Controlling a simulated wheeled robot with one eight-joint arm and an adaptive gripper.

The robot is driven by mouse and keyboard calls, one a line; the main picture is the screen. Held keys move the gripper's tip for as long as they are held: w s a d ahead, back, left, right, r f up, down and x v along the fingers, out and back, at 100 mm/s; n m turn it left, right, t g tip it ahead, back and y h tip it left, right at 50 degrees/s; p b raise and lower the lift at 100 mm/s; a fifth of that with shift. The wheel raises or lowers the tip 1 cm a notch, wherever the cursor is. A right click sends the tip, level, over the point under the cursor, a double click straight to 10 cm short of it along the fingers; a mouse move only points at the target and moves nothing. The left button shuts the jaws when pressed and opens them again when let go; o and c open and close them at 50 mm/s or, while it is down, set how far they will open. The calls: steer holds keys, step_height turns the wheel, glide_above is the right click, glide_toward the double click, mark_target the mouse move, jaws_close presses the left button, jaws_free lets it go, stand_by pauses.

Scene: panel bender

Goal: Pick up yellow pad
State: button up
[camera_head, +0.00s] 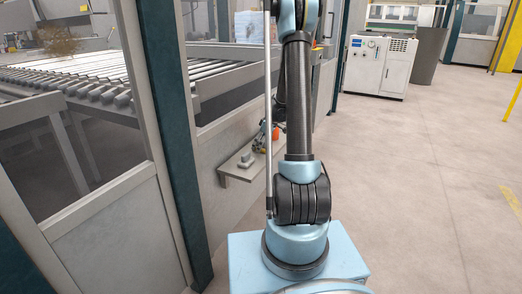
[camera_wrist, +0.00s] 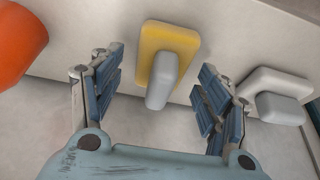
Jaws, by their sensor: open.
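The yellow pad (camera_wrist: 174,47) shows in the wrist view as a yellow rounded block with a grey grip-like piece on top. It stands on a light grey surface, ahead of and between my gripper's fingers. My gripper (camera_wrist: 158,90) is open, with one blue padded finger on each side and nothing held. The grey piece of the pad reaches into the gap between the fingertips. I cannot tell from this view how far the fingers are above the surface. In the head view my arm hides most of the area around the gripper, and the yellow pad cannot be made out there.
An orange rounded object (camera_wrist: 20,42) lies left of the fingers, and a white pad with a grey grip (camera_wrist: 275,92) sits close by the right finger. In the head view a small grey shelf (camera_head: 236,170) sticks out from the machine wall. Open floor (camera_head: 420,190) lies to the right.

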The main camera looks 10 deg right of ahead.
steer(key=c, duration=1.1)
steer(key=shift+c, duration=0.2)
step_height(320, 180, up, 10)
steer(key=shift+r, duration=0.1)
steer(key=shift+o, duration=0.6)
